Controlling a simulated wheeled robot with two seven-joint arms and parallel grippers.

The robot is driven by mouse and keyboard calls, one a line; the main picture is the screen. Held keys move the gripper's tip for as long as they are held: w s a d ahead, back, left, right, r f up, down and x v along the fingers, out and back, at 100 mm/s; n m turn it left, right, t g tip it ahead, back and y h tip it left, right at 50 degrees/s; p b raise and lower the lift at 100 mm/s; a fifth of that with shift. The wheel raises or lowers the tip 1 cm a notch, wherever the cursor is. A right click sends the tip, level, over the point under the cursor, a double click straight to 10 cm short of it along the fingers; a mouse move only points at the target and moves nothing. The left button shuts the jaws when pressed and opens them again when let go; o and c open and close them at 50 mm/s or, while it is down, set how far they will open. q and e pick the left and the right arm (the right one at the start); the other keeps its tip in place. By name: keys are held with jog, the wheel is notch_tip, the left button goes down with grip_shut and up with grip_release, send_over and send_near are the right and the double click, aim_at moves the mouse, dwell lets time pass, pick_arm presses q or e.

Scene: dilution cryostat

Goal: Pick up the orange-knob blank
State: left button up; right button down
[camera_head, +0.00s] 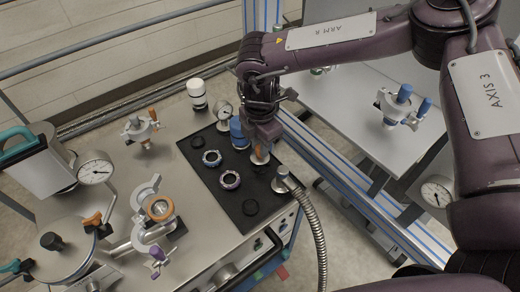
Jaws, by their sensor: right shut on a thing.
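My right gripper (262,139) reaches in from the top right over the black mat (249,190). It is shut on the orange-knob blank (260,158), whose pale round base shows just below the fingers. The knob is mostly hidden by the fingers, and I cannot tell whether the base touches the mat. My left gripper is not in view.
A blue-capped item (238,132) stands close left of the gripper. Two ringed parts (230,180) and several black rings lie on the mat. A braided hose (316,225) rises at the bench's right edge. A side table (350,112) holds a blue-handled clamp (398,105).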

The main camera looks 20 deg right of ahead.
notch_tip(320, 180, up, 18)
jog(key=shift+f, duration=0.15)
dwell(0.7)
